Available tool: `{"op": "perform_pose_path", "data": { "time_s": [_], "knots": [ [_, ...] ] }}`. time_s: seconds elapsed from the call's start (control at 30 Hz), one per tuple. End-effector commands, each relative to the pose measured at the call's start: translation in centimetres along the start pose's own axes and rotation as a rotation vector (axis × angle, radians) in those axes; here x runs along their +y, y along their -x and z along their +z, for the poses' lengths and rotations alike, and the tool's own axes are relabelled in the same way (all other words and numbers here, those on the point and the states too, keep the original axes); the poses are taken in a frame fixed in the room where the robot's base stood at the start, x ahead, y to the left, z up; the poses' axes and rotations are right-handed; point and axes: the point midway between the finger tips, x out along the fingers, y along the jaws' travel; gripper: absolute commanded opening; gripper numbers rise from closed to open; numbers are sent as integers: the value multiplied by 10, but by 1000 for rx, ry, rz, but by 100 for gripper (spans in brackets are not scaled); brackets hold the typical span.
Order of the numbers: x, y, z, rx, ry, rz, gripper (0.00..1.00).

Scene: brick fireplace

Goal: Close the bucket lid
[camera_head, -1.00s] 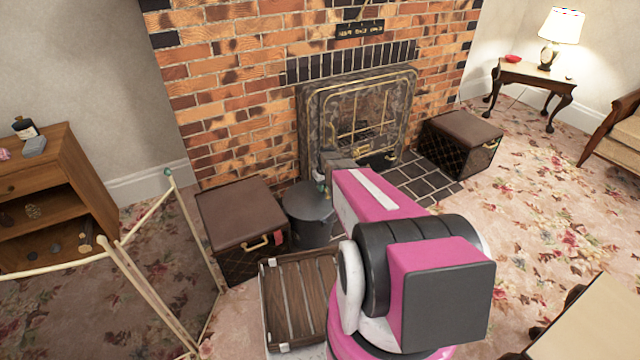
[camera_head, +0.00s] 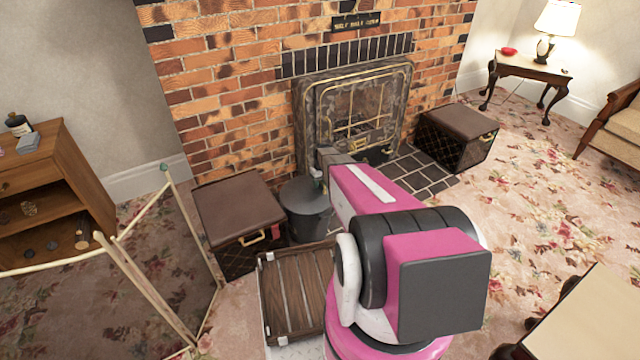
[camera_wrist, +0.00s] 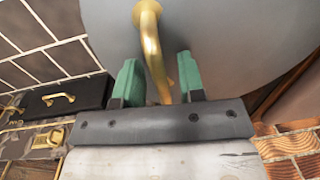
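The grey metal bucket (camera_head: 308,222) stands on the floor in front of the fireplace. Its grey lid (camera_head: 300,190) shows as a disc at the top, partly hidden by my arm; how far it is open is hard to tell. In the wrist view, a smooth grey surface of the bucket or lid (camera_wrist: 235,45) fills the top. A curved gold handle (camera_wrist: 152,45) hangs from it, between the green fingers of my gripper (camera_wrist: 158,80). The fingers are apart, with a gap beside the handle. In the head view, my gripper (camera_head: 318,174) is small and partly hidden beside the lid.
A brown trunk (camera_head: 238,205) stands close on the bucket's left, and a slatted wooden case (camera_head: 298,295) lies in front. The brick fireplace (camera_head: 350,110) is behind. Another trunk (camera_head: 458,125) is right of the hearth. A mesh screen (camera_head: 165,260) stands at left.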

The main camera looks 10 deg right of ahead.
Motion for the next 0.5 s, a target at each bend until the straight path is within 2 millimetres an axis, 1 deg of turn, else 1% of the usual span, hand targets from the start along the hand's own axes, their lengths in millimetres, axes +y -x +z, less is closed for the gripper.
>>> {"op": "perform_pose_path", "data": {
  "time_s": [0.07, 0.17, 0.27, 0.5],
  "knots": [
    [0, 2, 0, 1, 0, 0, 36],
    [0, 10, 0, 1, 0, 0, 36],
    [-1, 25, 1, 2, 0, 0, 36],
    [0, 71, 1, 2, 0, 1, 36]
  ]
}}
